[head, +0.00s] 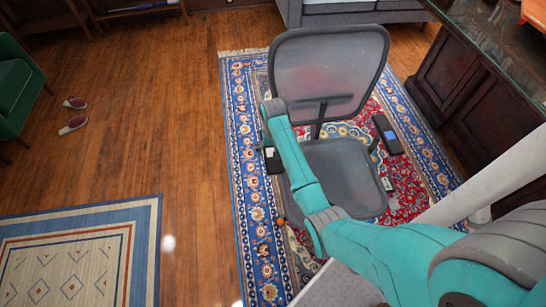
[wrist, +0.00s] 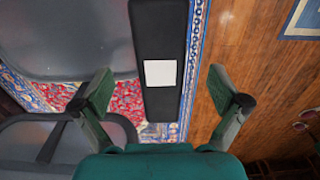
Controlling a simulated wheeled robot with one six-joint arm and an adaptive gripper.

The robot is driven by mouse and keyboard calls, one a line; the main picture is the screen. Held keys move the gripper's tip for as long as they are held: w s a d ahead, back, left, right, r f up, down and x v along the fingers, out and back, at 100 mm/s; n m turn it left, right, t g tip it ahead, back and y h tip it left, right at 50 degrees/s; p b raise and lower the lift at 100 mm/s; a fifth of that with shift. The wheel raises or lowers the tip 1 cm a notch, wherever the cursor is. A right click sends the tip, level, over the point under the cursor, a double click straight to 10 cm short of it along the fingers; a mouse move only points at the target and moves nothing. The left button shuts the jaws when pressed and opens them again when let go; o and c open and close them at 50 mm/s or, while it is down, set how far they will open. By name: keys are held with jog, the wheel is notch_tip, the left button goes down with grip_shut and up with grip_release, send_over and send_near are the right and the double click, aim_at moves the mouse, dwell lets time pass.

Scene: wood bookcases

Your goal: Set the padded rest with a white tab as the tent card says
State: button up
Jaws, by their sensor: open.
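A grey office chair (head: 335,165) stands on the patterned rug with two dark padded rests. The left rest (head: 274,163) bears a white tab (head: 269,152) and is partly covered by my arm. In the wrist view this black padded rest (wrist: 160,35) runs up the middle, with its square white tab (wrist: 160,73) between my fingers. My gripper (wrist: 158,92) is open, one finger on each side of the rest, with gaps visible; its height above the rest is unclear. The other rest (head: 387,134) is at the chair's right.
A dark wood cabinet (head: 475,90) stands close on the right and a grey sofa (head: 350,12) at the back. A green chair (head: 18,90) and slippers (head: 73,124) are at the left. Bare wood floor (head: 160,110) lies left of the red-blue rug (head: 245,150).

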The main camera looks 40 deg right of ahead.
notch_tip(320, 180, up, 6)
jog(key=shift+f, duration=0.1)
jog(key=shift+s+f, duration=0.1)
dwell(0.6)
jog(key=t, duration=0.1)
send_over(270, 171)
jog(key=shift+n+h, duration=0.3)
jog(key=shift+n, duration=0.1)
jog(key=f, duration=0.4)
jog(key=s+f, duration=0.1)
jog(key=f, duration=0.1)
jog(key=shift+a+f, duration=0.1)
jog(key=s+a+n+t+h, duration=0.15)
jog(key=s+a+t, duration=0.25)
jog(key=s+a, duration=0.5)
jog(key=s+a+n+t+y, duration=0.15)
jog(key=s+a+t, duration=0.3)
jog(key=s, duration=0.75)
jog(key=s+a+r+n+t, duration=0.1)
jog(key=s+r, duration=0.4)
jog(key=r, duration=0.3)
jog(key=s+a+r+n+t, duration=0.1)
jog(key=s+a+r+t, duration=0.1)
jog(key=s+r, duration=0.3)
jog(key=s+a+r+n+t, duration=0.1)
jog(key=s+r, duration=0.4)
jog(key=r, duration=0.6)
jog(key=shift+a+r+t, duration=0.4)
jog(key=shift+a+t, duration=0.25)
jog(key=shift+a, duration=0.1)
